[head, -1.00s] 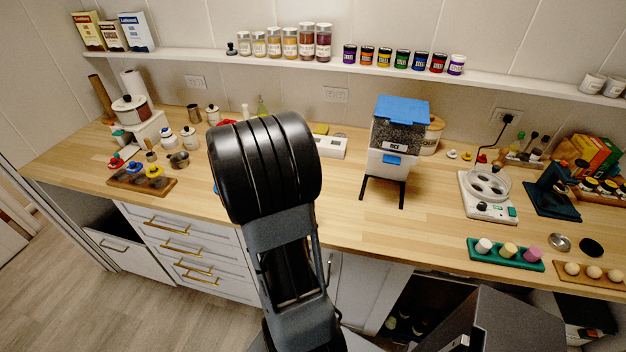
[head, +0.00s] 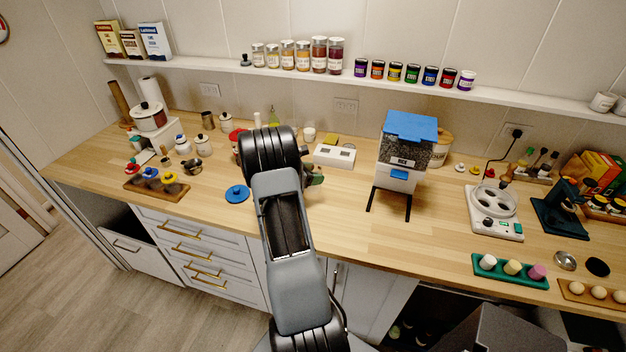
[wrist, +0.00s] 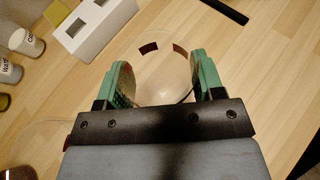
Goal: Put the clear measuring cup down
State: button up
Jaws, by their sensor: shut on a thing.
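The clear measuring cup (wrist: 165,75) is between the green fingers of my gripper (wrist: 164,84) in the wrist view. It is see-through, with dark marks near its far rim, and the wood counter shows through and around it. My gripper is shut on it, one finger on each side. I cannot tell whether its base touches the counter. In the head view my arm hides the cup, and only a bit of my gripper (head: 315,178) shows, over the middle of the counter.
A white box with two dark slots (head: 335,156) stands just behind. A blue-topped rice dispenser (head: 405,150) stands to the right. A blue lid (head: 237,194) lies to the left. The wood counter (head: 330,220) is bare in front of the box.

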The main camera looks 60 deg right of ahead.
jog(key=f, duration=0.1)
jog(key=f+p, duration=0.1)
jog(key=f, duration=0.1)
jog(key=shift+w+d, duration=0.1)
jog(key=shift+d, duration=0.1)
jog(key=shift+f, duration=0.25)
jog(key=shift+f, duration=0.1)
jog(key=shift+f, duration=0.15)
jog(key=o, duration=0.6)
jog(key=shift+r, duration=0.2)
